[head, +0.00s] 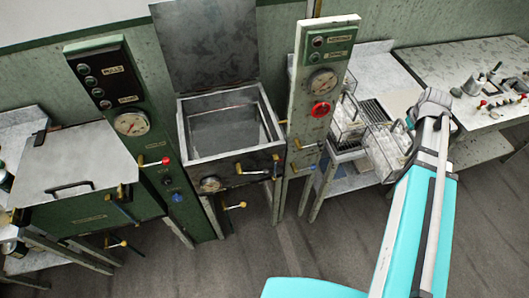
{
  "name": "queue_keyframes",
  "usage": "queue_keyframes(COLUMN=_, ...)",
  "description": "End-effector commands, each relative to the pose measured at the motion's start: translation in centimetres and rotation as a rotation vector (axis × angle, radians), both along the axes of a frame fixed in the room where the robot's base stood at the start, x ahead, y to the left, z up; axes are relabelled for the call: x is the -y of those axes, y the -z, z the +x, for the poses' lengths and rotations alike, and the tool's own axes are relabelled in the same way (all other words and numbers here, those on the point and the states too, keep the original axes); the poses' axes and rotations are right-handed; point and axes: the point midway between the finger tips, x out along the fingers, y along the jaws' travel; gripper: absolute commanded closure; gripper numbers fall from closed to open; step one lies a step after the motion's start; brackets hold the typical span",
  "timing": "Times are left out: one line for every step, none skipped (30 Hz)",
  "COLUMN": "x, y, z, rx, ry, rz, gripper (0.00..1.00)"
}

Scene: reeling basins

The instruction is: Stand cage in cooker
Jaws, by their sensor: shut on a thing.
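The open cooker (187,136) is a square metal basin in the middle, its lid (205,45) raised upright behind it. Its inside looks grey, with no cage in it. My gripper (408,124) is at the right, shut on a wire cage (384,148) with pale contents. The cage hangs tilted to the left of the gripper, beside the right-hand stand. Part of the jaws is hidden by the wrist. The held cage is well to the right of the cooker, with a control column between them.
A second wire cage (347,118) stands on the rack behind the held one. A control column (318,95) with a red knob rises right of the cooker. At left are another column (125,110) and a closed lidded tank (80,160). A cluttered table (450,70) is at right.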

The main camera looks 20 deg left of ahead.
Motion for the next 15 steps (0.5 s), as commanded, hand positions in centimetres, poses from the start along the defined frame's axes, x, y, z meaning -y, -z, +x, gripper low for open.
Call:
queue_keyframes(x=0.0, y=1.1, z=0.0, rx=0.000, ry=0.000, rz=0.000, gripper=1.00)
queue_keyframes(x=0.0, y=1.4, z=0.0, rx=0.000, ry=0.000, rz=0.000, gripper=1.00)
queue_keyframes(x=0.0, y=2.0, z=0.0, rx=0.000, ry=-0.001, rz=0.000, gripper=1.00)
queue_keyframes(x=0.0, y=2.4, z=0.0, rx=0.000, ry=-0.001, rz=0.000, gripper=1.00)
queue_keyframes(x=-0.1, y=2.8, z=0.0, rx=0.001, ry=-0.001, rz=0.000, gripper=1.00)
queue_keyframes(x=-0.1, y=3.4, z=0.0, rx=0.001, ry=-0.001, rz=0.000, gripper=1.00)
queue_keyframes(x=-0.1, y=3.8, z=0.0, rx=0.001, ry=-0.001, rz=0.000, gripper=1.00)
queue_keyframes(x=-0.1, y=4.2, z=0.0, rx=0.001, ry=-0.001, rz=0.000, gripper=1.00)
queue_keyframes(x=-0.1, y=4.7, z=0.0, rx=0.001, ry=-0.001, rz=0.000, gripper=1.00)
queue_keyframes(x=-0.1, y=5.0, z=0.0, rx=0.001, ry=-0.001, rz=0.000, gripper=1.00)
queue_keyframes(x=-0.1, y=5.3, z=0.0, rx=0.001, ry=-0.001, rz=0.000, gripper=1.00)
queue_keyframes(x=-0.1, y=5.8, z=0.0, rx=0.001, ry=-0.001, rz=0.000, gripper=1.00)
queue_keyframes(x=-0.1, y=6.0, z=0.0, rx=0.001, ry=-0.001, rz=0.000, gripper=1.00)
queue_keyframes(x=-0.1, y=6.3, z=0.0, rx=0.001, ry=-0.001, rz=0.000, gripper=1.00)
queue_keyframes(x=-0.1, y=6.6, z=0.0, rx=0.001, ry=-0.001, rz=0.000, gripper=1.00)
